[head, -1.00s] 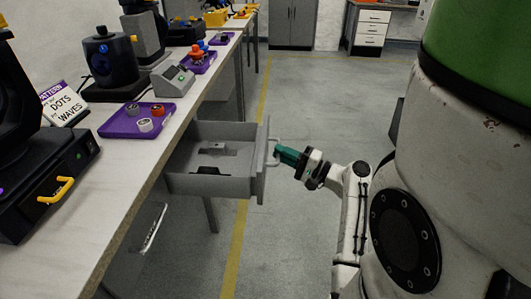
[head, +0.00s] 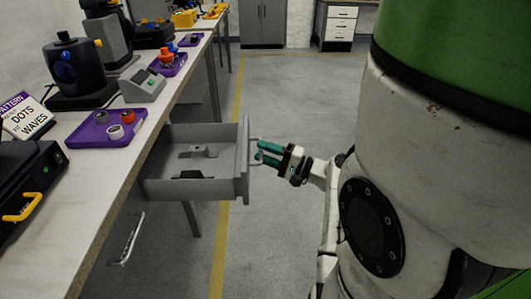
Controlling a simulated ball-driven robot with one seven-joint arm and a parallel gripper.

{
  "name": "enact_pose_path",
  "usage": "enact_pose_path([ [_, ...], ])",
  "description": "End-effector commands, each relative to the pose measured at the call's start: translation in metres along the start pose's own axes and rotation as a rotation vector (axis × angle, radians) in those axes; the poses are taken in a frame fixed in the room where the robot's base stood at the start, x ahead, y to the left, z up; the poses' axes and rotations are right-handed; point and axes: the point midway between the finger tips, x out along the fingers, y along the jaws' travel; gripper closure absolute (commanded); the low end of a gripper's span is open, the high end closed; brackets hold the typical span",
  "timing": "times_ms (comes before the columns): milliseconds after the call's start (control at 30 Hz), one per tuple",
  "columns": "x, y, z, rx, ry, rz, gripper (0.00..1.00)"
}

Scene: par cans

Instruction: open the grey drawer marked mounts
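The grey drawer (head: 200,188) is pulled well out from under the workbench. A light grey bracket-like part and a dark flat part lie inside it. Its front panel (head: 242,172) faces right, edge-on to me, so no marking on it can be read. Its bar handle (head: 257,141) sticks out to the right. My gripper (head: 266,154) is at the handle, with its two teal fingers spread apart and a gap between them. The fingertips are close to the bar; I cannot tell whether they touch it.
A second handle (head: 131,240) shows lower under the bench (head: 105,185). On the bench are a purple tray (head: 85,135) with small cylinders, a grey device (head: 142,86), a pattern sign (head: 24,116) and dark lamps. The floor (head: 300,95) behind the drawer is clear.

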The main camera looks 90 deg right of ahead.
Motion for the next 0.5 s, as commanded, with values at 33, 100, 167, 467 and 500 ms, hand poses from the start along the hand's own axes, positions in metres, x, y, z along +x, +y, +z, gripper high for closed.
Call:
enact_pose_path([
  [33, 0.0, 0.0, 0.0, 0.0, 0.0, 0.0, 0.62],
  [100, 0.0, 0.0, 0.0, -0.001, 0.0, -0.001, 0.62],
  [167, -0.001, -0.001, 0.0, -0.001, 0.001, -0.001, 0.62],
  [467, -0.042, -0.001, -0.001, 0.002, 0.004, -0.001, 0.62],
  [500, -0.05, -0.001, -0.001, 0.001, 0.004, 0.0, 0.62],
])
